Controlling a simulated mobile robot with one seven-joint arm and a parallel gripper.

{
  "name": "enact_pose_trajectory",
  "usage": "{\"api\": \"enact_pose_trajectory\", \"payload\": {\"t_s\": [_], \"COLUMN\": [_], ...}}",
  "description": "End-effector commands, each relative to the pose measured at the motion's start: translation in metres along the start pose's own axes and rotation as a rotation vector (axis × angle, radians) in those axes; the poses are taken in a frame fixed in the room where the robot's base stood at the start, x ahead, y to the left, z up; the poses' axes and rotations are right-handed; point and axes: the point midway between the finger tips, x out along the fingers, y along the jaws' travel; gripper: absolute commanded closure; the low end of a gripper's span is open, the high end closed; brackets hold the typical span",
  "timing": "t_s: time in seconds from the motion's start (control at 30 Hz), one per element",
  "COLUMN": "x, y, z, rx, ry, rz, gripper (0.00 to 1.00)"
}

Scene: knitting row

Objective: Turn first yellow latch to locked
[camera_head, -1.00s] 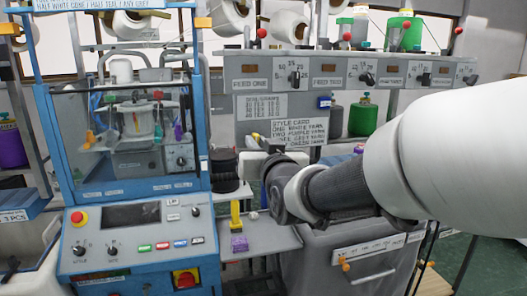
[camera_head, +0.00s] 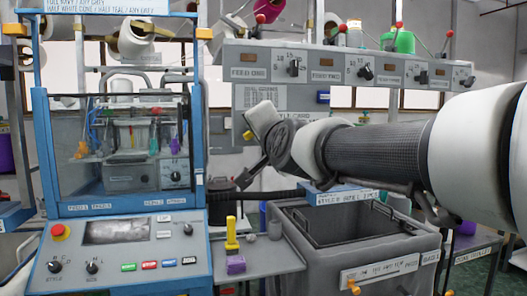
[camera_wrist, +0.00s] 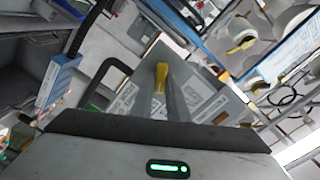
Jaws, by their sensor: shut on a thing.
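My gripper (camera_wrist: 163,92) is shut on a small yellow piece, which shows between the fingertips in the wrist view (camera_wrist: 161,77). In the head view, a yellow bit (camera_head: 248,134) shows at the hand's left edge, right of the blue-framed machine (camera_head: 125,210). Whether this piece is a latch, I cannot tell. Yellow-orange tabs sit at the machine's upper left (camera_head: 15,29) and upper right (camera_head: 204,33). An orange-yellow knob (camera_head: 354,287) is on the front of the grey bin (camera_head: 425,262). No locked or unlocked marking is readable.
A yellow upright piece (camera_head: 232,235) and a purple block (camera_head: 236,265) stand on a grey shelf below my arm. The open-topped bin lies under my arm. A grey panel with black knobs (camera_head: 365,72) runs behind. Cones of yarn stand above it.

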Motion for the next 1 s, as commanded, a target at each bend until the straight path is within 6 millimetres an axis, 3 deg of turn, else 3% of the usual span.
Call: {"api": "enact_pose_trajectory", "payload": {"t_s": [0.5, 1.0], "x": [0.0003, 0.0003], "y": [0.0036, 0.0026], "z": [0.0024, 0.0019], "rx": [0.42, 0.561], "ry": [-0.002, -0.002], "rz": [0.002, 0.002], "gripper": [1.0, 1.0]}}
